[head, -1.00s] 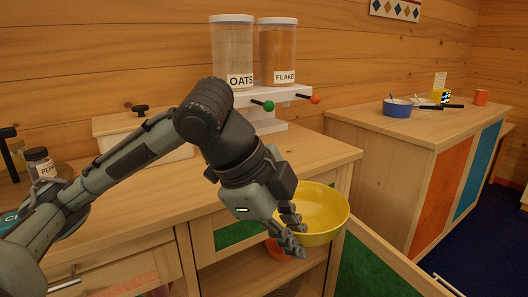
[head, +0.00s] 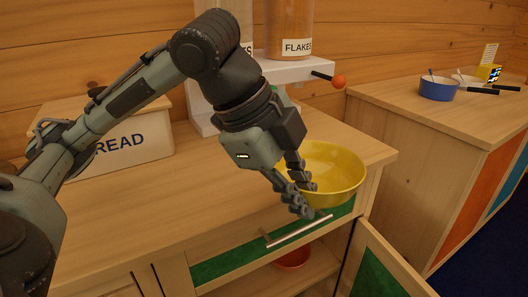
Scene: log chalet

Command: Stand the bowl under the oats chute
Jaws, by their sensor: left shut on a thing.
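The yellow bowl (head: 338,178) is upright, its rim in the fingers of my left gripper (head: 298,186), which is shut on its left side. The bowl shows over the counter's front right edge; I cannot tell whether it touches the wood. The white dispenser stand (head: 300,70) is behind it, at the back of the counter. The oats canister (head: 246,22) is the left one, mostly hidden by my arm, with only the end of its label showing. Its chute and lever are hidden behind my wrist. My right gripper is not in view.
The flakes canister (head: 290,28) has an orange-knobbed lever (head: 338,81). A bread box (head: 125,138) stands at the left. The counter (head: 190,205) is bare in front of it. A cupboard door (head: 380,265) stands open below. A second counter at the right holds a blue bowl (head: 437,88).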

